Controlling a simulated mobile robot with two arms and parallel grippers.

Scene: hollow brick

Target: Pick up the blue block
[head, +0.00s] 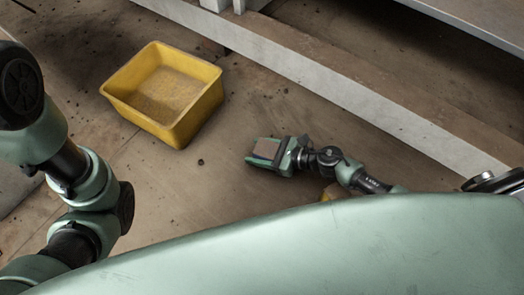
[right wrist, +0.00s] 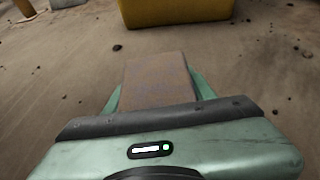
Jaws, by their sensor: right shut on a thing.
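My right gripper (head: 262,151) is shut on a block (head: 267,149) low over the floor, in the middle of the head view. The block's top looks brownish-pink, with a bluish tint along one edge. In the right wrist view the same block (right wrist: 157,80) sits between the two green fingers and shows a dull brown top face. I cannot tell if it touches the floor. No plainly blue block shows elsewhere. My left arm comes in at the left of the head view, but its gripper is out of view.
A yellow open tub (head: 166,92) stands on the floor up and left of the right gripper and looks empty. A yellow thing (head: 335,191) is partly hidden by my body. A pale kerb (head: 330,84) runs diagonally at upper right.

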